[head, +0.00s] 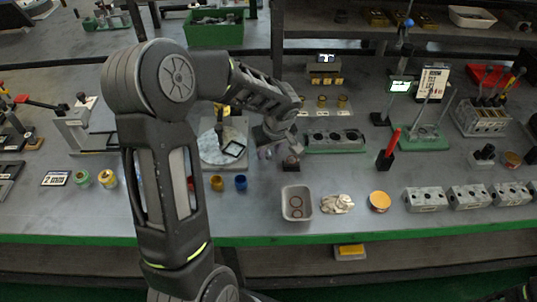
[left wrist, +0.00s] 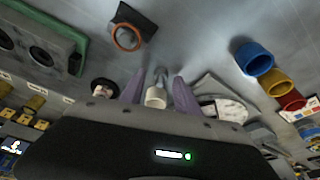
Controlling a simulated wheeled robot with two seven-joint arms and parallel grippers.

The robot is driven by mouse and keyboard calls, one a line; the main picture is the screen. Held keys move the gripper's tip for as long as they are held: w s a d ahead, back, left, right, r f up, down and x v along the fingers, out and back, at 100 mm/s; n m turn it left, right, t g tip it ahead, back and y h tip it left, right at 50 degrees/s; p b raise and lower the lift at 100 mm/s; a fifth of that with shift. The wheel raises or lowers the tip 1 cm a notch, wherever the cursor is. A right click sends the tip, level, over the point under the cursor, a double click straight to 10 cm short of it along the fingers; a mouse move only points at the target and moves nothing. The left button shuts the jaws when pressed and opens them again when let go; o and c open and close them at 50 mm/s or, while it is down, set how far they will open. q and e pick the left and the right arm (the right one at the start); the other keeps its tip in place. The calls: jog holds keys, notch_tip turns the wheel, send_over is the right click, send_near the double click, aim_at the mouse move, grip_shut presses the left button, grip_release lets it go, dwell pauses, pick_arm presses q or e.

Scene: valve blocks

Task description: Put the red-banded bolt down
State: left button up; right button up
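My left gripper (head: 272,150) reaches down over the bench, just left of a small dark block (head: 291,163). In the left wrist view its two fingers (left wrist: 160,82) stand apart. A pale cylinder with a grey stem (left wrist: 155,96) shows between them, with a visible gap to each finger; I cannot tell whether it is farther off. No red band shows on it, and I cannot make out the red-banded bolt for sure. The dark block carries a copper-red ring (left wrist: 127,38) in the wrist view. My right gripper is not in view.
A grey valve block (head: 335,139) on a green base stands right of the gripper. Yellow (head: 217,183) and blue (head: 241,182) cups stand left. A pale tray (head: 297,203) with rings is in front. Bare bench lies between cups and tray.

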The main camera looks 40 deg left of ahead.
aim_at(269, 152)
pick_arm(q)
grip_shut()
dwell(0.5)
notch_tip(269, 152, up, 10)
jog(key=shift+b, duration=0.45)
dwell(0.5)
